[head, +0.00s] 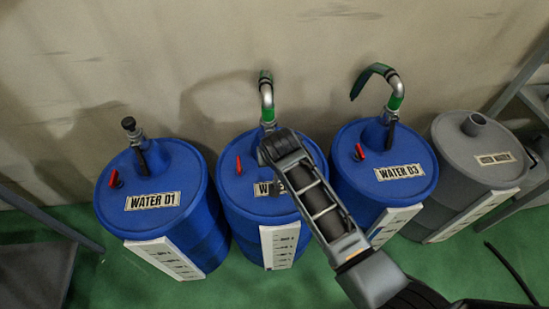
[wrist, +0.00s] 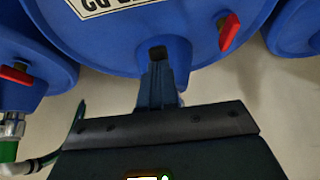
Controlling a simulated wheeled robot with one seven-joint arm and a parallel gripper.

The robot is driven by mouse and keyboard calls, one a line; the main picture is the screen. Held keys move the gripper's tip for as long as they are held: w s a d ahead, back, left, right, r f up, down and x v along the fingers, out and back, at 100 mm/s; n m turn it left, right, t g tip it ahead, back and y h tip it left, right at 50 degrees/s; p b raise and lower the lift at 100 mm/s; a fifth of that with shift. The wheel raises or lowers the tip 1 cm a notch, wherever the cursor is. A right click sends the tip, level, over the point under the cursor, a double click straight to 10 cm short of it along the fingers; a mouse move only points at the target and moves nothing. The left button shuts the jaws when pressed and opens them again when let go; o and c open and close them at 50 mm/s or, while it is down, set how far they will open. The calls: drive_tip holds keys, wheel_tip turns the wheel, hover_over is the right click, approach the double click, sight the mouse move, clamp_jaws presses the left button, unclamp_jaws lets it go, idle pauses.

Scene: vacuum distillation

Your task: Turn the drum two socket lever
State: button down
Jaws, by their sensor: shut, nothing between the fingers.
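Drum two (head: 232,205) is the blue drum second from left, its label partly behind my arm. It fills the top of the wrist view (wrist: 130,45), where its label is upside down. My gripper (wrist: 158,68) is shut and empty at the drum's top near the rim. A small dark block (wrist: 157,54) shows right at the fingertips; I cannot tell whether they touch it or whether it is the socket lever. A red handle (head: 239,165) stands on the drum top, apart from the fingers (wrist: 228,32). My arm hides the socket in the head view.
Blue drum D1 (head: 190,180) stands left, drum D3 (head: 345,180) right, and a grey drum (head: 450,150) far right. A green-and-metal hose (head: 267,95) rises behind drum two; another hose (head: 395,95) rises from D3. A wall is close behind. Green floor is in front.

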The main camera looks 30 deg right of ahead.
wheel_tip(320, 180, down, 3)
drive_tip(key=t+b, duration=0.2)
drive_tip(key=b, duration=0.1)
drive_tip(key=shift+w+r+h, duration=0.1)
drive_tip(key=shift+h, duration=0.2)
drive_tip(key=f+t+b, duration=0.1)
drive_tip(key=b, duration=0.1)
drive_tip(key=w+t+b, duration=0.1)
drive_tip(key=b, duration=0.1)
drive_tip(key=shift+d+f+h+b, duration=0.15)
drive_tip(key=shift+f+h+b, duration=0.15)
drive_tip(key=shift+f+b, duration=0.1)
drive_tip(key=t+b, duration=0.2)
drive_tip(key=b, duration=0.1)
drive_tip(key=shift+w+d+f+h, duration=0.15)
drive_tip(key=shift+w+f+h, duration=0.15)
drive_tip(key=shift+w+f, duration=0.1)
drive_tip(key=shift+w+d+f+b, duration=0.15)
drive_tip(key=shift+w+b, duration=0.15)
drive_tip(key=shift+b, duration=0.6)
drive_tip(key=shift+w, duration=0.1)
